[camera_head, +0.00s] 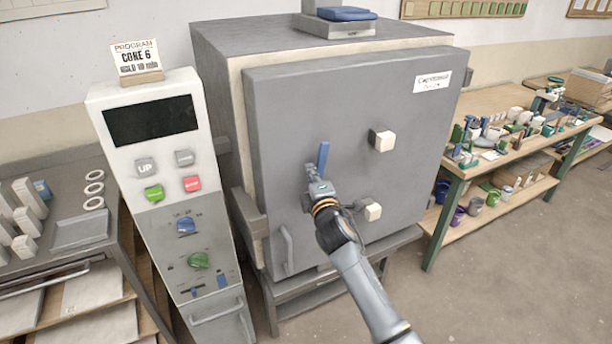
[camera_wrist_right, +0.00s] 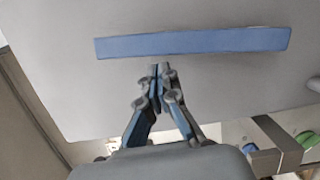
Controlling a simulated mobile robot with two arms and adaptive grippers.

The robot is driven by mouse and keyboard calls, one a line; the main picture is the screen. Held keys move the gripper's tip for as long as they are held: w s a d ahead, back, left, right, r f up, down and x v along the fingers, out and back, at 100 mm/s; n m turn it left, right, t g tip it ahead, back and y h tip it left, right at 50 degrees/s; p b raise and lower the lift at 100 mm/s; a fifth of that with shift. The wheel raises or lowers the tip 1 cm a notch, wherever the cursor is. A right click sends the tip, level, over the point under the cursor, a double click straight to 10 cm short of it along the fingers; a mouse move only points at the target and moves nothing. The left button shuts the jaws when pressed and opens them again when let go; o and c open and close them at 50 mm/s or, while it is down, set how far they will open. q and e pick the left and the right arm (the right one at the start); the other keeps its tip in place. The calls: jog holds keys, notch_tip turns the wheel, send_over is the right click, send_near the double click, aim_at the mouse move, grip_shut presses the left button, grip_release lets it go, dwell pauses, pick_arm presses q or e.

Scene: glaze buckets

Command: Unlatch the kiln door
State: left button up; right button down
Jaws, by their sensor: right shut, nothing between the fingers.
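The grey kiln door (camera_head: 300,110) is closed on the kiln body, with white peephole plugs on its face. The blue latch handle (camera_head: 323,158) stands near upright on the door in the head view. In the right wrist view the same blue bar (camera_wrist_right: 195,42) runs across the picture, just beyond the fingertips. My right gripper (camera_head: 312,172) is at the handle's lower part, and its fingers (camera_wrist_right: 160,68) are shut with nothing between them. I cannot tell whether the fingertips touch the bar. The gripper hides the lower end of the handle. My left gripper is not in view.
A control panel (camera_head: 150,170) with buttons and knobs stands left of the kiln. A grey pull handle (camera_head: 286,250) is low on the door. A shelf table (camera_head: 490,165) with pots and small items stands at right. The floor (camera_head: 500,290) in front right is clear.

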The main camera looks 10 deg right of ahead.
jog(key=shift+w+d, duration=0.25)
jog(key=shift+d, duration=0.2)
jog(key=shift+r, duration=0.1)
jog(key=shift+d, duration=0.1)
